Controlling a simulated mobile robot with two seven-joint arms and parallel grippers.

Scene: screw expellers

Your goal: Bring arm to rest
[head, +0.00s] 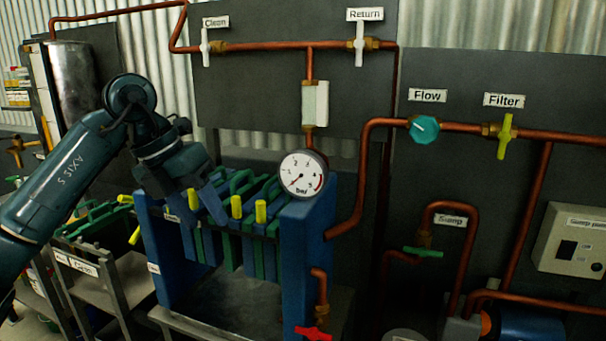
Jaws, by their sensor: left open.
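My left arm comes in from the left, with its wrist bent down over the blue filter press (305,245). My left gripper (198,212) points down at the top of the press, over its left part, and is open. I see nothing held in it. The fingertips overlap the green and blue plates in the picture, so I cannot tell whether they touch them. My right gripper is not in view.
A pressure gauge (303,174) sits at the press's right end. Copper pipes carry white Clean (205,47) and Return (359,43) valves, a teal Flow knob (424,129) and a yellow Filter valve (505,136). A metal cart (105,290) stands left.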

